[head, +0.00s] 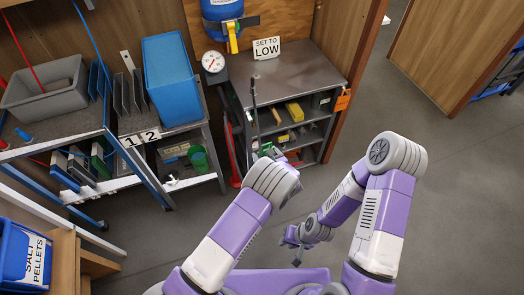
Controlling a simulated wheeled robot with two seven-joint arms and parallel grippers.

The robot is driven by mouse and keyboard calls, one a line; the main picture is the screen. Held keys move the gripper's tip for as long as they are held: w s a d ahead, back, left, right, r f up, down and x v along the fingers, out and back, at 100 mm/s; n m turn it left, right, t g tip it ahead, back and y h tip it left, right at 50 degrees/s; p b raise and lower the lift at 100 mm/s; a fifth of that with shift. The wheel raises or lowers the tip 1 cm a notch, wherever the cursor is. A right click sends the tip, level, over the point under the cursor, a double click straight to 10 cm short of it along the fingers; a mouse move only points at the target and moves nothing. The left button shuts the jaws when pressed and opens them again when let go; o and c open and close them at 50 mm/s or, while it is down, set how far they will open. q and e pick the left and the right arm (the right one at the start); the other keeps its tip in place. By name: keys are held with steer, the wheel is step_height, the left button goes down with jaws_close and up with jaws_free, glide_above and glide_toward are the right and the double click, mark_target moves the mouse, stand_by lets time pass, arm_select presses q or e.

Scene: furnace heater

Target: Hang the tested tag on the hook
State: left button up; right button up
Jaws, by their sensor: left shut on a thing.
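An orange tag (343,99) with dark marks hangs at the right front edge of the grey shelf unit. Its wording is too small to read, and I cannot make out a hook. My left gripper (268,152) is in front of the shelf unit, left of and lower in the picture than the orange tag. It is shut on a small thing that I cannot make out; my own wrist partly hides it. My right gripper (295,250) is low over the floor, apart from the shelf unit. It is small and dark, and its jaw opening is unclear.
A rack with a blue bin (170,80) is at left. Open floor (440,180) lies to the right.

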arm_select(q)
steer(key=shift+s+d, duration=0.25)
steer(key=shift+s, duration=0.3)
steer(key=shift+r, duration=0.15)
steer(key=shift+r+p, duration=0.3)
steer(key=shift+r, duration=0.2)
steer(key=shift+s+d, duration=0.3)
steer(key=shift+s, duration=0.5)
steer(key=shift+s+d, duration=0.3)
steer(key=shift+s, duration=0.5)
steer(key=shift+s, duration=0.1)
steer(key=shift+s+d+p, duration=0.15)
steer(key=shift+s+d, duration=0.15)
steer(key=shift+s, duration=0.5)
steer(key=shift+s+d+p, duration=0.15)
steer(key=shift+s+d, duration=0.1)
steer(key=shift+s, duration=0.5)
